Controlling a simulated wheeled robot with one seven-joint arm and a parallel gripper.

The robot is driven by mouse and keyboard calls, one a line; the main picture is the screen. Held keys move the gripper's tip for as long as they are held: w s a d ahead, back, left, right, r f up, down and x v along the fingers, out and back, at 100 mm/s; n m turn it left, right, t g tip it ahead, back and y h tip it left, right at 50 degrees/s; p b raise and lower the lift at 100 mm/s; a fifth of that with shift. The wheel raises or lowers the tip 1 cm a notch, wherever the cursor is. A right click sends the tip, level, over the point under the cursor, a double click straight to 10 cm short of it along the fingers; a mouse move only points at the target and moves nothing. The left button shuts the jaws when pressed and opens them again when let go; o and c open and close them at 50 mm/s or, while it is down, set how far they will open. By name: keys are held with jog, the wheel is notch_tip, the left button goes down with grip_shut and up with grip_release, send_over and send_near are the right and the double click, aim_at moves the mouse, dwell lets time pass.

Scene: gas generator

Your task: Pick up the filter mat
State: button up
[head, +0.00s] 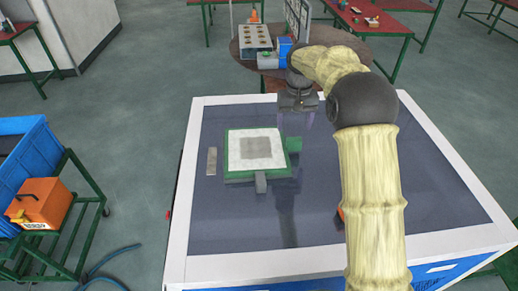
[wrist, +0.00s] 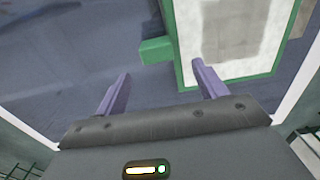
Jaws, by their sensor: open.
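The filter mat (head: 240,140) appears as a white square with a grey centre, lying in a green frame (head: 228,176) on the dark tabletop. In the wrist view the mat (wrist: 235,45) fills the upper right, bordered by the frame (wrist: 230,78). A green block (head: 293,144) juts from the frame's right side, and a grey block (head: 261,184) from its front. My gripper (head: 296,120) is beyond and to the right of the frame, apart from the mat. Its two purple fingers (wrist: 161,86) are spread wide with nothing between them. The mat's edges look uncovered.
A round table (head: 245,58) behind carries a grey box and a blue item. An orange toolbox (head: 42,202) sits on a green cart at left.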

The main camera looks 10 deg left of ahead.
aim_at(294, 139)
jog(key=f+p, duration=0.2)
jog(key=f, duration=0.2)
jog(key=shift+s+d+f+p, duration=0.1)
jog(key=shift+s+d+p, duration=0.2)
jog(key=shift+s+p, duration=0.1)
jog(key=shift+w+f, duration=0.15)
jog(key=shift+f, duration=0.35)
jog(key=c, duration=1.3)
jog(key=shift+o, duration=0.2)
jog(key=shift+r, duration=0.15)
